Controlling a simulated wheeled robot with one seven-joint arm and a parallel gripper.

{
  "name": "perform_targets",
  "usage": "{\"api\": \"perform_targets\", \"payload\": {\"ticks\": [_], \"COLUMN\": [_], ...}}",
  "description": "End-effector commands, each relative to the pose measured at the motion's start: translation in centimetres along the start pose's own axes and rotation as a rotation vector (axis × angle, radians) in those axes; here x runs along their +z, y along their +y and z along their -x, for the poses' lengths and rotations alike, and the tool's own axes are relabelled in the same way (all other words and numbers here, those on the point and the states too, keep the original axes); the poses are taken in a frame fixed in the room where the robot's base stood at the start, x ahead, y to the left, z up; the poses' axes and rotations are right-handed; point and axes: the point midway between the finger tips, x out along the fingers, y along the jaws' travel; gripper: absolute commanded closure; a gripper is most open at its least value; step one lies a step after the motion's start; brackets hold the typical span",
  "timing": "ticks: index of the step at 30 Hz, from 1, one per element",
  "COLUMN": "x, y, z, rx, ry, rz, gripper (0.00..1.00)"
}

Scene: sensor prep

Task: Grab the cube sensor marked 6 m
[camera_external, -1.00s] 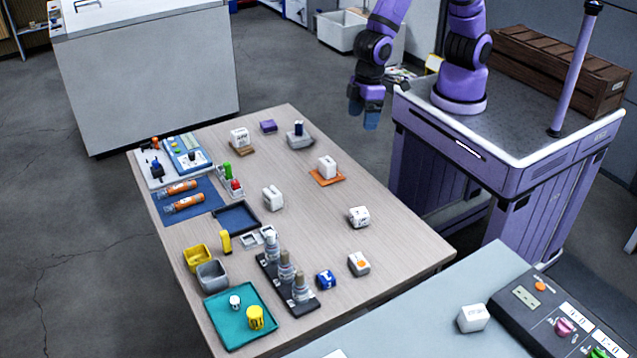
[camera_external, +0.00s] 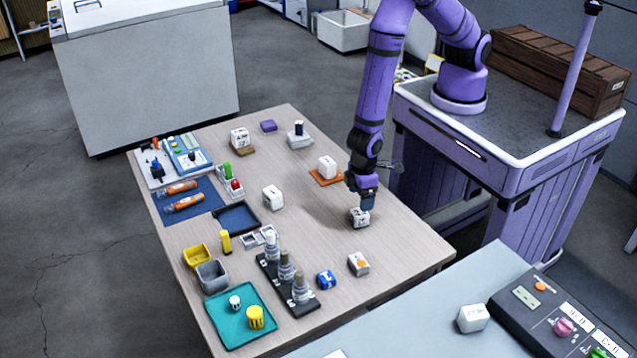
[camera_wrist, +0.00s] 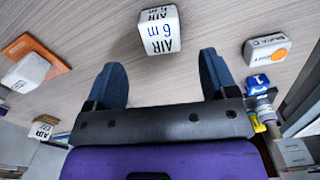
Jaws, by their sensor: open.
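The white cube sensor marked 6 m (camera_wrist: 160,30) sits on the table, centred just beyond my fingertips in the wrist view. It bears "AIR" and "6 m" lettering. In the external view this cube (camera_external: 359,218) stands directly below my gripper (camera_external: 362,197), its top partly covered by the fingers. My gripper (camera_wrist: 162,75) is open and empty, with its two blue fingers spread wider than the cube in the wrist view. The exact gap between fingertips and cube is hard to tell.
A white cube (camera_external: 327,165) on an orange pad (camera_external: 318,178) stands behind the target. A cube with an orange dot (camera_external: 359,264) and a blue cube (camera_external: 326,280) stand toward the front. Another white cube (camera_external: 273,196) is to the left. Bare table surrounds the target.

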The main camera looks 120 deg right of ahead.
Motion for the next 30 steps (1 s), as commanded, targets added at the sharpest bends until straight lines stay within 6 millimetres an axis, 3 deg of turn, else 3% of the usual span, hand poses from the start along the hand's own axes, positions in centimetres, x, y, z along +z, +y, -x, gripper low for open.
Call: {"api": "perform_targets", "payload": {"ticks": [10, 19, 30], "x": [0.1, 0.0, 0.0], "y": [0.0, -0.1, -0.1], "z": [-2.6, -6.3, -7.0], "rx": [0.001, 0.000, 0.000], "ry": [-0.002, -0.001, 0.001], "rz": [0.000, 0.001, 0.000], "gripper": [0.21, 0.21, 0.24]}}
